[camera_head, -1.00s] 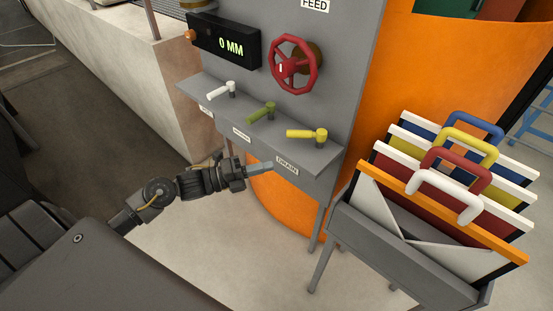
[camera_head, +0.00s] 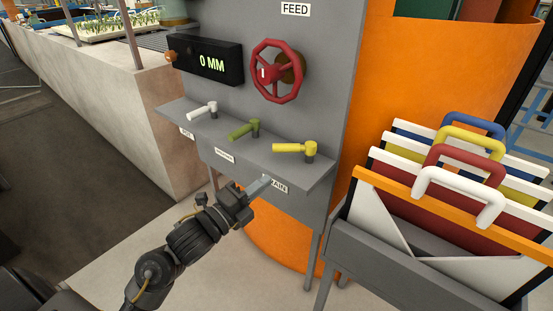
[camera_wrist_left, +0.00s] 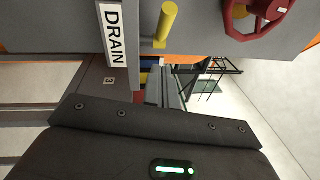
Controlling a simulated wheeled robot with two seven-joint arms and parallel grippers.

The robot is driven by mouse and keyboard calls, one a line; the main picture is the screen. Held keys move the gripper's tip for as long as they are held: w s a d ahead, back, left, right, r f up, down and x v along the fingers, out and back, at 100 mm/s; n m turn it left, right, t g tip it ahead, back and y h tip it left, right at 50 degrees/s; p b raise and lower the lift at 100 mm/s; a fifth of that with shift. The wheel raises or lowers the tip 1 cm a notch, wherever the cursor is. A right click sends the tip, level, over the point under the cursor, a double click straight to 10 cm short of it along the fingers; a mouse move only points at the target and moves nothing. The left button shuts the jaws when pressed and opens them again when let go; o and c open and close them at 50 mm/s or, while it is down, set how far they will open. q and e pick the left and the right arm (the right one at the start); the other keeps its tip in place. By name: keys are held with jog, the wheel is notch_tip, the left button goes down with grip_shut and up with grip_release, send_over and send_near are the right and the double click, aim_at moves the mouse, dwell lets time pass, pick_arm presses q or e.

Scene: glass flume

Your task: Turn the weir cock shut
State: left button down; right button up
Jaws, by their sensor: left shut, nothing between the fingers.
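Three cocks stand in a row on the grey panel's ledge (camera_head: 285,163): a white one (camera_head: 203,111), a green one (camera_head: 244,129) and a yellow one (camera_head: 296,148). Their handles point leftward along the ledge. The yellow one's label reads DRAIN; the labels under the white and green ones are too small to read, so I cannot tell which is the weir cock. My left gripper (camera_head: 262,186) is shut and empty, just below the ledge, partly covering the DRAIN label. In the left wrist view the yellow handle (camera_wrist_left: 166,24) and DRAIN label (camera_wrist_left: 114,35) show close by. My right gripper is out of view.
A red handwheel (camera_head: 277,72) under the FEED label and a display (camera_head: 207,62) reading 0 MM are on the panel above. A grey rack (camera_head: 385,262) of panels with coloured handles stands at right. An orange tank (camera_head: 430,75) is behind. Floor shows below the ledge.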

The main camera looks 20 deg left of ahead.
aim_at(277, 171)
pick_arm(q)
jog(key=x, duration=0.5)
jog(key=shift+w+d+r+p, duration=0.1)
jog(key=shift+w+d+p, duration=0.05)
jog(key=shift+w+p, duration=0.15)
jog(key=shift+w+a+r+p, duration=0.15)
jog(key=shift+w+a, duration=0.1)
jog(key=shift+w, duration=0.25)
jog(key=shift+w+a+r+p, duration=0.15)
jog(key=shift+w+a, duration=0.15)
jog(key=shift+w, duration=0.2)
jog(key=shift+w+a, duration=0.35)
jog(key=shift+w, duration=0.3)
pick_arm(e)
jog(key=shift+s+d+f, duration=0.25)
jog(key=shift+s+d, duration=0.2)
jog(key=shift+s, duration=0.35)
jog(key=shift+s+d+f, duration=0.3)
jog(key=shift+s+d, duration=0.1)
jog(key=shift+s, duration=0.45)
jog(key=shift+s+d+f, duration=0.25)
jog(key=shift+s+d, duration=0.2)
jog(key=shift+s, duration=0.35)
